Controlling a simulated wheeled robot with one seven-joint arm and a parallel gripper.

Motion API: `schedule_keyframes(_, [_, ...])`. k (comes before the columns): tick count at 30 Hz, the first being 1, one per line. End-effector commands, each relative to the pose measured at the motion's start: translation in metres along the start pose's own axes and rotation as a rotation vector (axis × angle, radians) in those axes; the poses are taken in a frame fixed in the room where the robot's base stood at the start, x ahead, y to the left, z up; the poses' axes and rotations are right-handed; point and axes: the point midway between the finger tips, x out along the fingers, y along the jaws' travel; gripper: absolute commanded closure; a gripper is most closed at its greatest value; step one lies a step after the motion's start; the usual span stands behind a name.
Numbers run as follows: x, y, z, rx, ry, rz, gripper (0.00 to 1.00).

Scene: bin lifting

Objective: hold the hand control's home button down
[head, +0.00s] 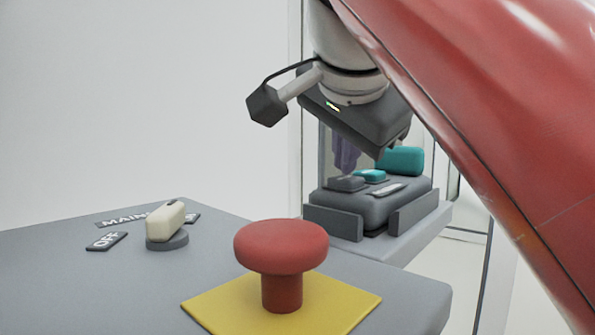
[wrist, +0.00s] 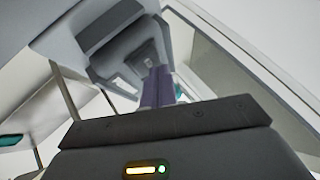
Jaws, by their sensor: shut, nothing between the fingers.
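The hand control (head: 370,208) is a dark grey box lying in a cradle on a light ledge at the right, behind the near console.
A red mushroom button (head: 281,246) on a yellow plate (head: 215,303) stands on the near console. A cream switch (head: 166,219) sits left, by MAINS and OFF labels. A larger teal block (head: 404,161) is behind the control.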

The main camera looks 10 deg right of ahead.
Motion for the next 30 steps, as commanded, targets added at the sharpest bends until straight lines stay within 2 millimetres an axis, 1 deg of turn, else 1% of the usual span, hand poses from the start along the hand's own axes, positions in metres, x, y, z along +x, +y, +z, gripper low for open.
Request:
schedule_keyframes(1, [-0.004,-0.003,-0.003,0.0,0.0,0.0,1.0])
schedule_keyframes(4, [-0.008,-0.006,-0.006,0.0,0.0,0.0,1.0])
schedule_keyframes(16, [-0.01,-0.007,-0.007,0.0,0.001,-0.001,1.0])
schedule_keyframes(25, [-0.031,-0.022,-0.023,0.001,0.001,-0.001,1.0])
schedule_keyframes(30, [-0.039,-0.029,-0.029,0.002,0.002,-0.001,1.0])
